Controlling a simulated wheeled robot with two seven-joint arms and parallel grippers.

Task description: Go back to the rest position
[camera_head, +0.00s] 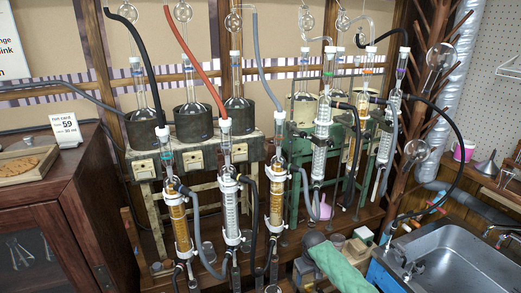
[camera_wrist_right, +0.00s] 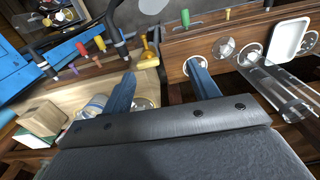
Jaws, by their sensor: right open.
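My right gripper (camera_wrist_right: 161,72) shows in the right wrist view with its two blue fingers spread apart. Nothing is between the fingers. Below and beyond them are the edge of a wooden tray and a wooden rack front. In the head view my right arm comes in low, right of the middle, in front of the glassware bench. Its fingertips are hard to make out there. My left gripper is not in view. The reflux rig fills the middle of the head view, with glass condensers (camera_head: 231,208), flasks in dark heating pots (camera_head: 193,122) and hoses.
A steel sink (camera_head: 450,258) stands at the lower right. Small boxes (camera_head: 355,250) lie beside my right arm. Black, red and grey hoses loop around the rig. A clear glass piece (camera_wrist_right: 275,88) lies right of the fingers.

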